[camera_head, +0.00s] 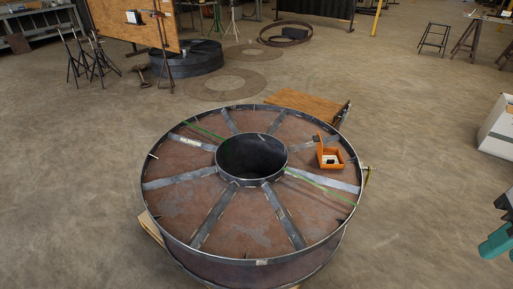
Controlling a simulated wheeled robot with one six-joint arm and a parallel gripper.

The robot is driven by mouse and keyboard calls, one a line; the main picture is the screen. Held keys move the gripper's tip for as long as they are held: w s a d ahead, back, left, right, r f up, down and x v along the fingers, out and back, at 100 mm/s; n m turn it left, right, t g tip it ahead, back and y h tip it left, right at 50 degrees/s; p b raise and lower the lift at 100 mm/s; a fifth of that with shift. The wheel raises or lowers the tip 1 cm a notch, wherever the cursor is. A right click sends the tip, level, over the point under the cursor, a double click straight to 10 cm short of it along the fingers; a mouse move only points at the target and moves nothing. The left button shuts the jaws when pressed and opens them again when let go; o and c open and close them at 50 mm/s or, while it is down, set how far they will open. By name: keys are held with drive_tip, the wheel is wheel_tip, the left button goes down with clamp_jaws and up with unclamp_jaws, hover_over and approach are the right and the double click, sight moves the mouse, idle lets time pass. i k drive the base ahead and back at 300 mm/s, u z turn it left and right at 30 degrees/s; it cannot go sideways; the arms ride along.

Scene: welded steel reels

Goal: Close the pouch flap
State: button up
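A small orange pouch (331,163) sits on top of the large round steel reel (262,262), right of the central hub opening. Its flap (319,141) appears open and raised at the back left. Something white and dark shows inside the pouch, too small to make out. No gripper fingers are in view. A teal and black part at the right picture edge looks like a piece of my arm, well apart from the pouch.
The reel has radial steel bars and a round hub (252,157). Green straps cross its top. A wooden board (305,104) lies behind it. A white box (498,133) stands at the right. The floor between reel and box is clear.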

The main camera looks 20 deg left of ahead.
sight(317, 139)
drive_tip(key=z, duration=0.1)
drive_tip(key=k, duration=0.45)
drive_tip(key=z, duration=1.1)
drive_tip(key=i, duration=1.45)
drive_tip(key=u, duration=1)
drive_tip(key=i, duration=0.75)
drive_tip(key=u, duration=1.1)
drive_tip(key=i, duration=0.2)
drive_tip(key=u, duration=0.15)
